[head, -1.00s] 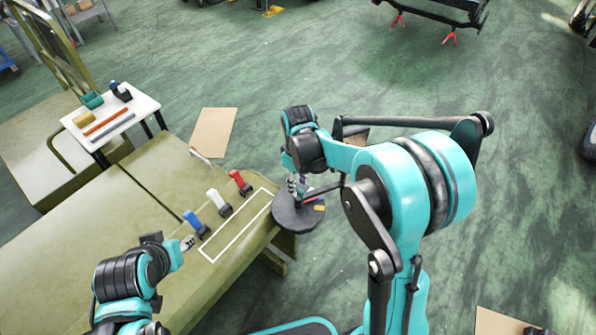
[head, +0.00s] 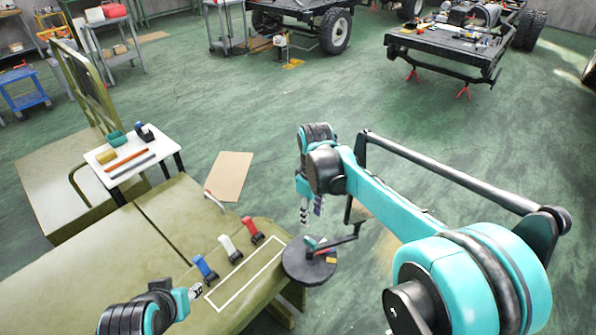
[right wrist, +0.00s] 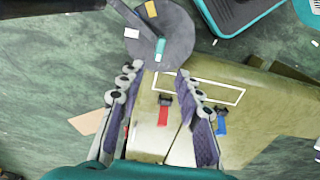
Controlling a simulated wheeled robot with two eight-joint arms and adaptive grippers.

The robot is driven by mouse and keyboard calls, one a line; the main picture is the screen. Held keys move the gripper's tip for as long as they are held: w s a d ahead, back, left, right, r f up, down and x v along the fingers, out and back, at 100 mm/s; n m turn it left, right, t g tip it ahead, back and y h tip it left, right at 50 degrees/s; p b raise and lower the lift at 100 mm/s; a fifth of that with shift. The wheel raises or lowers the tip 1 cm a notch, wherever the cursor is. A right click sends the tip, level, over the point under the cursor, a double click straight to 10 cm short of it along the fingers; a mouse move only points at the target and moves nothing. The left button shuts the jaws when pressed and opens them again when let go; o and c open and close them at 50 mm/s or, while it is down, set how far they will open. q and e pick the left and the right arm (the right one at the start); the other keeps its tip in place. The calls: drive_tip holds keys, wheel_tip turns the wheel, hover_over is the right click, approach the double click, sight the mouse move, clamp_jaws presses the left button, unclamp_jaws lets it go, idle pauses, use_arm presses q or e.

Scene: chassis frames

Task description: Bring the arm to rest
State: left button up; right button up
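My right gripper (head: 311,208) hangs above the round dark disc (head: 296,268), apart from it. In the right wrist view its two fingers (right wrist: 160,76) stand wide apart with nothing held between them. A small teal piece (right wrist: 160,48) lies on the disc, beside yellow (right wrist: 151,9) and white (right wrist: 131,33) pieces. My left gripper (head: 195,291) is low at the left, near the white outlined rectangle on the green table (head: 90,260); its fingers are too small to read.
A small white table (head: 112,178) holds several items. A tan sheet (head: 229,176) lies on the floor. Open green floor stretches behind and to the right.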

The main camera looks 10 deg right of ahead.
drive_tip(key=s+d+m+t, duration=0.3)
drive_tip(key=s+m+t, duration=0.4)
drive_tip(key=s, duration=0.9)
drive_tip(key=shift+s+r+m, duration=0.3)
drive_tip(key=shift+s+m, duration=0.1)
